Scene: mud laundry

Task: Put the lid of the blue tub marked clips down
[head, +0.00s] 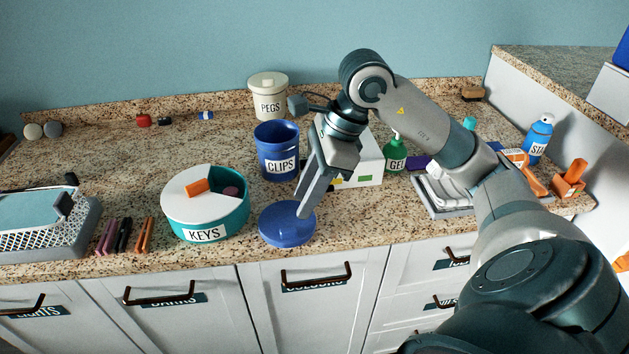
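The blue tub marked CLIPS (278,152) stands upright and open on the counter, with no lid on it. A round blue lid (284,225) appears to lie flat on the counter in front of the tub, near the front edge. My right gripper (304,212) points down with its fingertips at the right part of the lid. Its fingers line up in this view, so I cannot tell whether they are open or shut, or whether they grip the lid. My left gripper is not in view.
A teal KEYS tub (222,214) with a white lid part stands left of the lid. A white box (362,168) and a green GEL bottle (395,155) stand behind my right arm. A PEGS tub (268,98) stands at the back. Counter behind the KEYS tub is mostly clear.

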